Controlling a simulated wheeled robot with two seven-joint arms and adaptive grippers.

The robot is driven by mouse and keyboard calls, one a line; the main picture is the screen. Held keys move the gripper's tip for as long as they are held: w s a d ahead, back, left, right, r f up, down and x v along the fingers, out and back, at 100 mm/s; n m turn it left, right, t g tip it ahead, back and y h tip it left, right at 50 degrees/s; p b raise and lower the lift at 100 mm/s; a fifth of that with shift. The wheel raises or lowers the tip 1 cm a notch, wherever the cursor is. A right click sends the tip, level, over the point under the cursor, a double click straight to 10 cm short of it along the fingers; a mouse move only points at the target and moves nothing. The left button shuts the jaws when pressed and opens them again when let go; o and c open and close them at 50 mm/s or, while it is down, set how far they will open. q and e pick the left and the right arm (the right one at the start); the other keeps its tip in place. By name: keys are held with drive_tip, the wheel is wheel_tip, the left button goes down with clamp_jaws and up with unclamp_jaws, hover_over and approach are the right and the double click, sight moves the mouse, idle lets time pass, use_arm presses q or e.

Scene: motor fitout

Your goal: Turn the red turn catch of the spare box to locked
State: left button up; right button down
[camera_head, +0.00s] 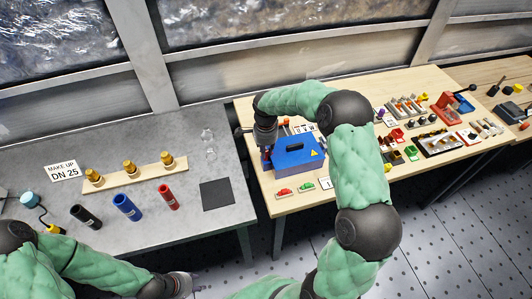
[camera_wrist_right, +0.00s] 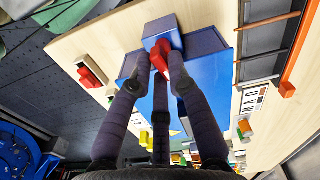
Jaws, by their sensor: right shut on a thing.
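A blue box (camera_head: 295,152) with a dark handle slot and a yellow warning triangle stands on the wooden table; it also shows in the right wrist view (camera_wrist_right: 203,98). The red turn catch (camera_wrist_right: 159,56) is beside a small blue block on this box. My right gripper (camera_wrist_right: 162,64) is shut on the red catch, with fingertips around it. In the head view my right gripper (camera_head: 266,150) is at the box's left end, and the catch is hidden there. My left gripper (camera_head: 188,283) is low at the bottom edge, away from the box; its jaw state is unclear.
A red part (camera_head: 284,190) and a green part (camera_head: 306,186) lie in front of the box. Trays and small parts fill the wooden table's right side. The grey table (camera_head: 110,235) at left holds coloured cylinders, brass fittings on a strip and a dark square mat (camera_head: 216,194).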

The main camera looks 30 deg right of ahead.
drive_tip(key=shift+m+b, duration=0.4)
drive_tip(key=shift+m, duration=0.7)
drive_tip(key=c, duration=1.2)
unclamp_jaws()
drive_tip(key=shift+r, duration=0.1)
wheel_tip(320, 180, up, 12)
drive_tip(key=shift+f, duration=0.1)
